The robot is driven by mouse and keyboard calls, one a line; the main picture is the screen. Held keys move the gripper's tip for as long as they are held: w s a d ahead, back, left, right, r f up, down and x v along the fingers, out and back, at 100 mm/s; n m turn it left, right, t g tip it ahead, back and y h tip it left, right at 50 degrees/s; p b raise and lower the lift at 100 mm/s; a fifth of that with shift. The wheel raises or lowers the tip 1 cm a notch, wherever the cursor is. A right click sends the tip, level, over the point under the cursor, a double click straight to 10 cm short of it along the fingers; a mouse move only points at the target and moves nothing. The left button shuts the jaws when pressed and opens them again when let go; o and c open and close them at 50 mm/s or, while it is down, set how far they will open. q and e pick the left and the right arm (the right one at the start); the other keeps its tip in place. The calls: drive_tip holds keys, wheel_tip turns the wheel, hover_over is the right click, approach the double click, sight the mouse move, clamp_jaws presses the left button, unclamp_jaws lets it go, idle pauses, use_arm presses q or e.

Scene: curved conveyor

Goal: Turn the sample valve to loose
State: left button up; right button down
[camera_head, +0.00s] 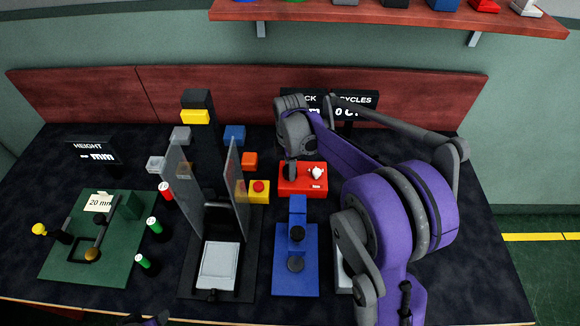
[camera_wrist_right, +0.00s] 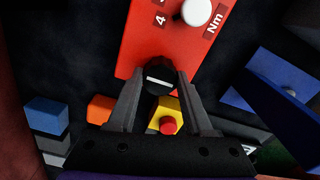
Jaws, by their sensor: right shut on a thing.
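The sample valve is a black round knob (camera_wrist_right: 158,79) with a white line, at the edge of a red box (camera_wrist_right: 150,35) marked "Nm" in the right wrist view. My right gripper (camera_wrist_right: 157,72) is shut on the knob, one finger on each side. In the head view the red box (camera_head: 302,187) lies near the middle of the table, with a white knob (camera_head: 316,172) on its right part. My right gripper (camera_head: 290,178) reaches down to its left part, where the black knob is hidden behind it. My left gripper is not in view.
A yellow box with a red button (camera_head: 258,187) stands close left of the red box, with an orange block (camera_head: 249,160) behind it. A blue fixture (camera_head: 296,270) stands in front. A black stand with clear panels (camera_head: 238,190) is further left, and a shelf (camera_head: 390,14) hangs above.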

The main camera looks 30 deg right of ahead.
drive_tip(key=shift+c, duration=1.5)
unclamp_jaws()
drive_tip(key=shift+r, duration=0.1)
wheel_tip(320, 180, up, 11)
drive_tip(key=p, duration=0.1)
drive_tip(key=shift+f, duration=0.2)
